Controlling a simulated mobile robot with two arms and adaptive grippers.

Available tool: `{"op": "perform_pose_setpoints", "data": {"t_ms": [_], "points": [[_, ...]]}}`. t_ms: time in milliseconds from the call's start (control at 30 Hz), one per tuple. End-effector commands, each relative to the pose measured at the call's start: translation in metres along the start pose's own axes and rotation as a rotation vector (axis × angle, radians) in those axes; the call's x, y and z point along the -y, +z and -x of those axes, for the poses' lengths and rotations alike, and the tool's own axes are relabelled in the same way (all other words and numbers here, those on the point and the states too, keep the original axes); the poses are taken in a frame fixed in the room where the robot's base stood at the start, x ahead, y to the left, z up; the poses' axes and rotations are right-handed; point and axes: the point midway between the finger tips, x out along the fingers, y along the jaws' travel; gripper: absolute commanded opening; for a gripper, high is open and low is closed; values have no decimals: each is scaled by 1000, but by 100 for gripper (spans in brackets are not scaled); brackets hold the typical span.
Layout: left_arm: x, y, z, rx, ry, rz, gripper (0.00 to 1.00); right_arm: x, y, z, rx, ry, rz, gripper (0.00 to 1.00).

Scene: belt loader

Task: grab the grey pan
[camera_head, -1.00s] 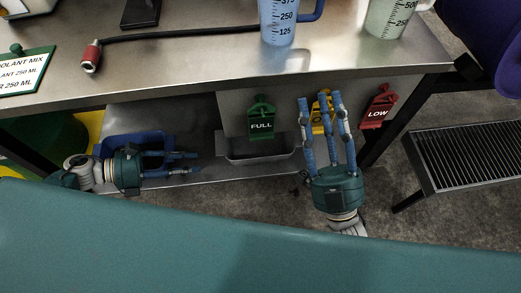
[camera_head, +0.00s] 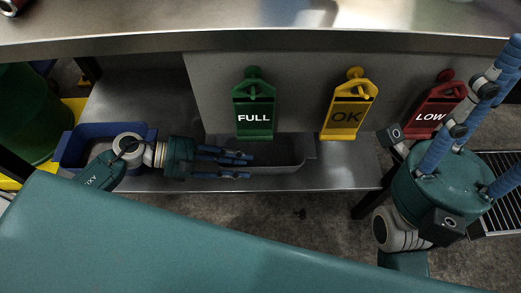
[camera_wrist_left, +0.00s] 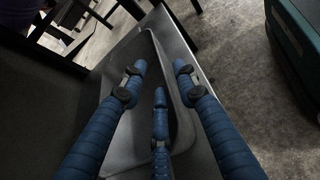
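The grey pan (camera_head: 285,150) sits on the metal lower shelf, below the green FULL tag and the yellow OK tag. My left gripper (camera_head: 247,164) reaches in from the left, with its blue fingers over the pan's left part and front edge. In the left wrist view the pan (camera_wrist_left: 182,112) lies beyond and between the spread fingers (camera_wrist_left: 160,85). The left fingers are apart and hold nothing; whether one touches the pan I cannot tell. My right gripper (camera_head: 490,120) is raised at the right, its blue fingers spread and empty.
A blue bin (camera_head: 72,150) stands on the shelf (camera_head: 345,170) at the left, behind my left arm. Green FULL (camera_head: 254,105), yellow OK (camera_head: 347,105) and red LOW (camera_head: 438,102) tags hang behind. The worktop edge (camera_head: 300,43) overhangs. A grated step (camera_head: 505,170) is at right.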

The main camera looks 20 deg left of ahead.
Motion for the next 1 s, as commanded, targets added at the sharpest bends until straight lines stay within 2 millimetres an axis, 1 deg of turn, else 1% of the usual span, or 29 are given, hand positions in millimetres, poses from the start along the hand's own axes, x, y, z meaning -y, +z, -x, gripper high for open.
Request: {"op": "perform_pose_setpoints", "data": {"t_ms": [33,167,267,400,500,600,767,800,933,967,1000], "points": [[0,0,-6,3,1,-1,30,0,0,0,-6,-2,0,40],[0,0,-14,2,0,0,30,0,1,0,-10,-4,1,40],[0,0,-27,4,0,0,30,1,1,-1,-25,-10,3,40],[0,1,-49,4,0,1,30,2,1,-6,-51,-21,6,40],[0,1,-59,3,0,1,30,2,1,-8,-59,-24,8,40],[0,2,-63,1,0,3,30,2,1,-9,-62,-26,8,40],[0,2,-63,0,0,3,30,2,1,-10,-62,-26,8,40],[0,2,-63,0,0,3,28,2,1,-10,-62,-26,8,40],[0,2,-63,0,0,3,2,2,1,-10,-62,-26,8,40],[0,2,-63,0,0,3,0,2,1,-10,-62,-26,8,40],[0,2,-63,0,0,3,0,2,1,-10,-62,-26,8,40]]}}
